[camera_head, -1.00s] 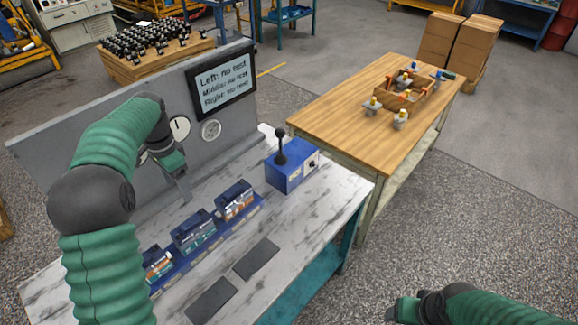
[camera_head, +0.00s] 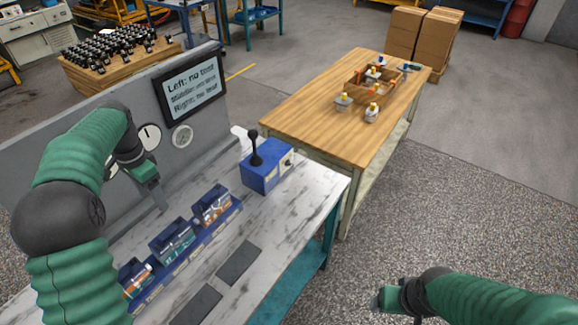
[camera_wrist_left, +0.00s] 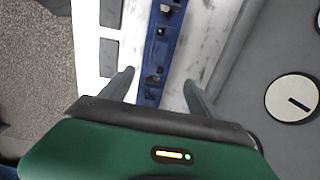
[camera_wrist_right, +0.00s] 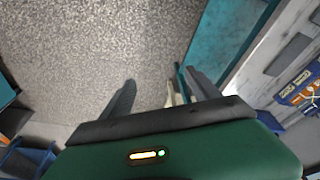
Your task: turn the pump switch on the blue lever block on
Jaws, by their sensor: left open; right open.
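The blue lever block (camera_head: 266,172) stands at the far right corner of the marble-topped bench in the head view. A black lever (camera_head: 255,148) with a ball knob rises from its top. A small light switch (camera_head: 287,161) shows on its right face; its position is too small to read. My left gripper (camera_head: 160,200) is left of the block, above the bench near the grey panel. It is open and empty in the left wrist view (camera_wrist_left: 158,88). My right gripper (camera_head: 378,300) is off the bench, over the floor at lower right. It is open and empty in the right wrist view (camera_wrist_right: 162,90).
A wooden table (camera_head: 290,110) with a parts box stands behind. Floor at right is clear.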

